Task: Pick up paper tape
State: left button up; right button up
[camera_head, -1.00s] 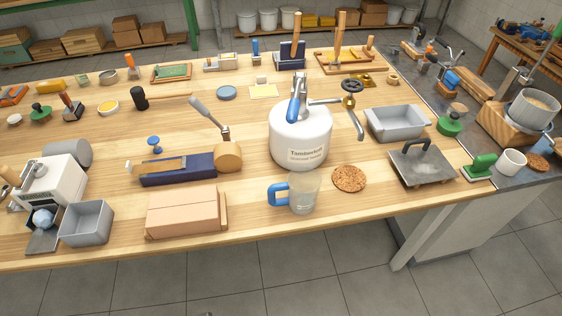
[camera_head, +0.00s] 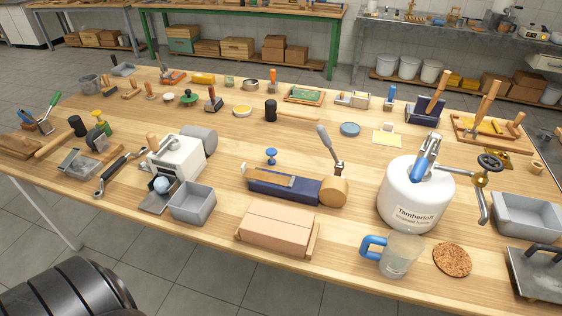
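I cannot tell for sure which thing is the paper tape. A small tan roll (camera_head: 535,168) lies at the far right edge of the wooden table (camera_head: 345,225). A small ring-shaped thing (camera_head: 250,85) lies near the back edge, left of a green board; it is too small to tell what it is. Neither of my grippers is in view.
A white tank (camera_head: 415,195) labelled Tamberloft, a clear jug with a blue handle (camera_head: 397,256) and a cork mat (camera_head: 452,260) stand front right. A peach block (camera_head: 277,231) and grey bin (camera_head: 193,203) line the front edge. Another bench (camera_head: 240,8) stands behind.

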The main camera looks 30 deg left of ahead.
aim_at(254, 174)
jog(key=k+u, duration=0.1)
jog(key=u, duration=0.95)
jog(key=j+z, duration=0.1)
jog(key=j, duration=0.1)
